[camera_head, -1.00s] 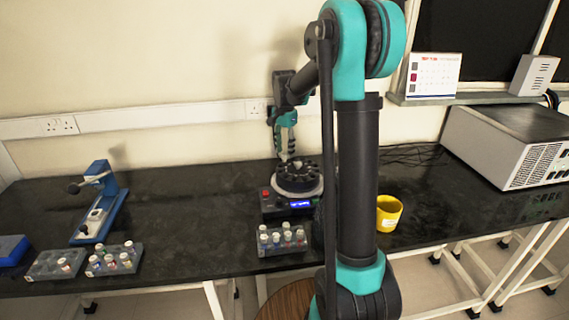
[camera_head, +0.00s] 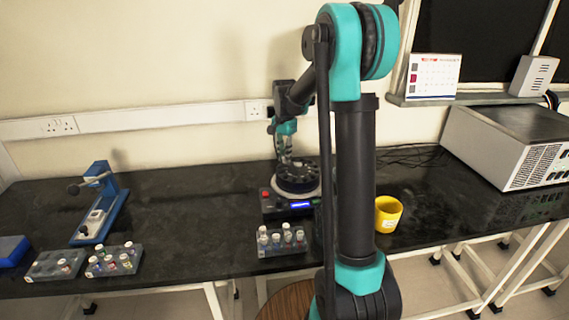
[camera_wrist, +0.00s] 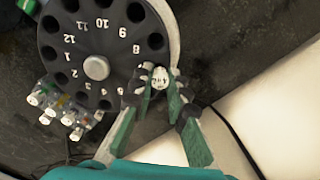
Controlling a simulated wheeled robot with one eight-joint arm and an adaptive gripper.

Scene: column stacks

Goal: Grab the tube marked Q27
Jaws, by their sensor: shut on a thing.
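My gripper (camera_wrist: 160,92) is shut on a white-capped tube (camera_wrist: 160,77), which shows between its fingertips in the wrist view. The tube is at the edge of the black numbered rotor (camera_wrist: 76,60), close to the number 8; I cannot tell whether it is still in a hole or lifted clear. No Q27 marking can be read. In the head view my gripper (camera_head: 286,158) points down over the back left of the rotor (camera_head: 297,176).
A rack of capped tubes (camera_head: 282,240) stands in front of the rotor machine (camera_head: 288,206). A yellow cup (camera_head: 388,213) is to the right. Two more racks (camera_head: 113,261) (camera_head: 56,265) and a blue-framed device (camera_head: 98,203) are at the left. A grey box (camera_head: 513,146) stands far right.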

